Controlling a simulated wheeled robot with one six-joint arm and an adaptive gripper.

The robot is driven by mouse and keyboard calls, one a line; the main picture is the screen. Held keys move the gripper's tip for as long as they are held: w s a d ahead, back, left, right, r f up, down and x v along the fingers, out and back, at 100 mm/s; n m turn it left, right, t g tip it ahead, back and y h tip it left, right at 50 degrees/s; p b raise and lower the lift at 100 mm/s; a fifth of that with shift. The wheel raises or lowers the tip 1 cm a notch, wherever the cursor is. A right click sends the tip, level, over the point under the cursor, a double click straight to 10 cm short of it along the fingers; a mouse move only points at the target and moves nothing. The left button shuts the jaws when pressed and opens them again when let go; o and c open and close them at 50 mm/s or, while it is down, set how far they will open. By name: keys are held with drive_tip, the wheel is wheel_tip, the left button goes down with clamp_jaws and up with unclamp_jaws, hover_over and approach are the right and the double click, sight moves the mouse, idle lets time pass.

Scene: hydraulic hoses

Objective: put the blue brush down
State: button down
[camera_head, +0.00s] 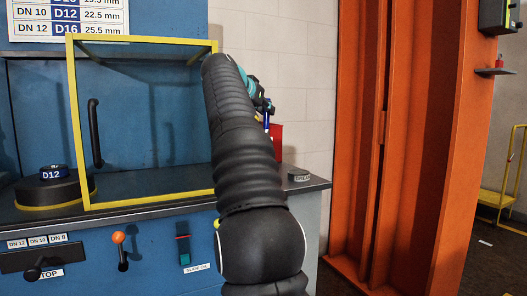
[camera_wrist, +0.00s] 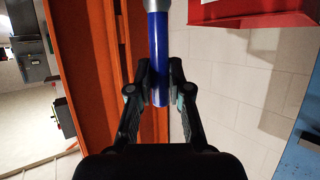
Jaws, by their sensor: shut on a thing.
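The blue brush (camera_wrist: 159,55) shows in the wrist view as a blue rod with a pale metal collar at the top edge of the picture. My gripper (camera_wrist: 160,88) is shut on it, with one finger on each side of the blue part. The brush's far end is cut off by the frame. In the head view my gripper (camera_head: 264,104) is mostly hidden behind my arm, and only a small blue piece of the brush (camera_head: 267,121) shows below it.
A red box (camera_head: 276,138) is behind my arm, beside the yellow-framed guard (camera_head: 143,204). A dark worktop (camera_head: 312,182) carries a small grey round piece (camera_head: 299,175) at its right end. An orange steel column (camera_head: 425,130) stands to the right. A black drum (camera_head: 48,189) sits at left.

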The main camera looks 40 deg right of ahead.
wheel_tip(320, 180, down, 7)
drive_tip(key=b, duration=0.3)
drive_tip(key=shift+a+f+b, duration=0.15)
drive_tip(key=shift+f+b, duration=0.05)
drive_tip(key=shift+b, duration=0.1)
drive_tip(key=shift+a+f+b, duration=0.2)
drive_tip(key=shift+f+b, duration=0.5)
drive_tip(key=shift+f, duration=1.55)
drive_tip(key=c, duration=1.2)
unclamp_jaws()
drive_tip(key=shift+w+f, duration=0.1)
drive_tip(key=shift+w, duration=0.1)
drive_tip(key=shift+o, duration=0.5)
drive_tip(key=shift+s+r, duration=0.1)
drive_tip(key=shift+r, duration=0.2)
drive_tip(key=v, duration=0.7)
drive_tip(key=shift+a+r, duration=0.2)
